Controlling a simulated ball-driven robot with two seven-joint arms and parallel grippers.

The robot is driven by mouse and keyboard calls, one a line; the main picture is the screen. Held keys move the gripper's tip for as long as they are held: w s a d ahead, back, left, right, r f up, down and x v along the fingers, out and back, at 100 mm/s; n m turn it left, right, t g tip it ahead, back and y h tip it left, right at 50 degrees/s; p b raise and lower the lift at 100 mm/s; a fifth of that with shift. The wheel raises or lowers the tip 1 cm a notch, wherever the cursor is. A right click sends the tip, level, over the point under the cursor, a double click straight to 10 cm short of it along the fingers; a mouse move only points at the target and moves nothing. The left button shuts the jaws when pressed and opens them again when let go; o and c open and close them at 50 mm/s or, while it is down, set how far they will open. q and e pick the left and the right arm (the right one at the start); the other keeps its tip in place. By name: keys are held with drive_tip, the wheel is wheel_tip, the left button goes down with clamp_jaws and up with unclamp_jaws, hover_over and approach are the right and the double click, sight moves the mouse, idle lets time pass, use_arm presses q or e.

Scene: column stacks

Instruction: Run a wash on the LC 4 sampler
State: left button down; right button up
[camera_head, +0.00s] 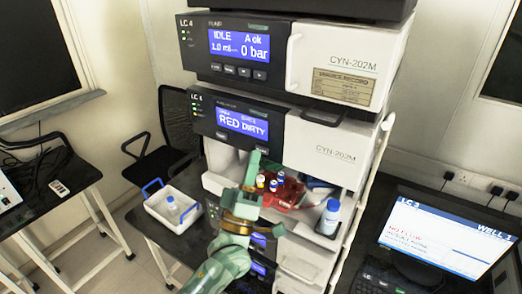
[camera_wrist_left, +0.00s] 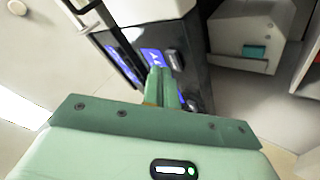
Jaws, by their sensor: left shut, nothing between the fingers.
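The LC 4 stack stands in the middle of the head view. Its upper pump module (camera_head: 345,65) has a blue display (camera_head: 240,45) reading IDLE, A ok, 0 bar. Below is the sampler module (camera_head: 325,155), whose blue display (camera_head: 242,123) reads RED DIRTY. Dark keys sit under that display, partly hidden by my gripper. My left gripper (camera_head: 254,158) is shut and empty, its tips just below the display at the sampler's front. In the left wrist view the shut fingers (camera_wrist_left: 161,75) overlap a lit blue panel (camera_wrist_left: 152,57); I cannot tell whether they touch. My right gripper is not visible.
A red rack (camera_head: 287,194) with several capped vials sits in the opening below the sampler door. A blue-capped bottle (camera_head: 329,217) stands right of it. A white tray (camera_head: 158,212) with a bottle is at left. A monitor (camera_head: 440,238) stands at right.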

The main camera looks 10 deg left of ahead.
use_arm(q)
drive_tip(key=shift+w+d, duration=0.2)
drive_tip(key=shift+w, duration=0.35)
idle(0.6)
drive_tip(key=shift+s, duration=0.15)
drive_tip(key=shift+s+a+p, duration=0.3)
drive_tip(key=shift+s, duration=0.4)
drive_tip(key=s, duration=0.1)
drive_tip(key=s+a+p, duration=0.1)
drive_tip(key=s, duration=0.1)
drive_tip(key=s+p, duration=0.1)
drive_tip(key=shift+s+a, duration=0.3)
drive_tip(key=shift+a, duration=0.05)
idle(0.7)
